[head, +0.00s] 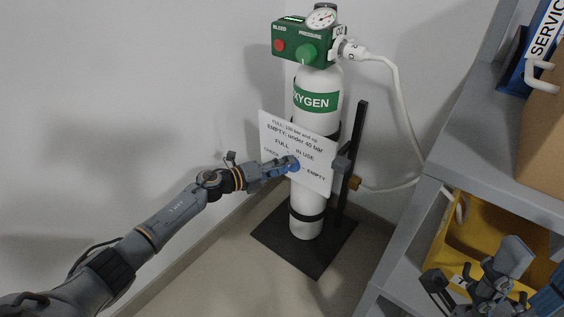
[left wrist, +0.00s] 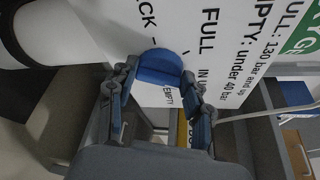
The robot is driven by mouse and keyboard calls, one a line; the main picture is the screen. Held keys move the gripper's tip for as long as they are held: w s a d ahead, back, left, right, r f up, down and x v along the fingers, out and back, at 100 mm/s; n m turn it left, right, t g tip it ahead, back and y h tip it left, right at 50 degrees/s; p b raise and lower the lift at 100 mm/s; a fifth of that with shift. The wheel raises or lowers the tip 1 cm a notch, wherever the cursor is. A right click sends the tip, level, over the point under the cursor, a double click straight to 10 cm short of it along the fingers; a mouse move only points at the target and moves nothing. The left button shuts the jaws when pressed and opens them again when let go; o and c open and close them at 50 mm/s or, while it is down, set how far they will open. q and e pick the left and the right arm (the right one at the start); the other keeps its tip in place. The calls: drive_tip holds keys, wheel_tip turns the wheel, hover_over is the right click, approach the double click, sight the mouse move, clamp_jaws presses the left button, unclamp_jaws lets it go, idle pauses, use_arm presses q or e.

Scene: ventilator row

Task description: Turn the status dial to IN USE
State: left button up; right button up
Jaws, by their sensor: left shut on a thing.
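A white card (head: 318,178) hangs on the front of the white oxygen cylinder (head: 307,217). It carries the words CHECK, FULL, IN USE and EMPTY around a blue status dial, which shows as a round blue knob in the left wrist view (left wrist: 158,66). My left gripper (head: 288,165) is at the card, its fingers closed on the dial; the fingers also show in the left wrist view (left wrist: 155,88). The dial's pointer is not visible, so I cannot tell its setting. My right gripper (head: 480,280) is low at the right, apart from the card.
A green regulator (head: 302,43) with a red button, green knob and gauge tops the cylinder. A white hose (head: 402,105) runs down to the right. A grey shelf (head: 455,135) with a yellow bin (head: 449,238) stands at the right. Open wall lies left.

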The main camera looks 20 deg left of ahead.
use_arm(q)
drive_tip(key=shift+m, duration=0.3)
idle(0.4)
drive_tip(key=o, duration=1.2)
drive_tip(key=shift+c, duration=0.2)
drive_tip(key=shift+s, duration=0.1)
drive_tip(key=v, duration=1.1)
drive_tip(key=shift+s+a, duration=0.3)
drive_tip(key=shift+r, duration=0.1)
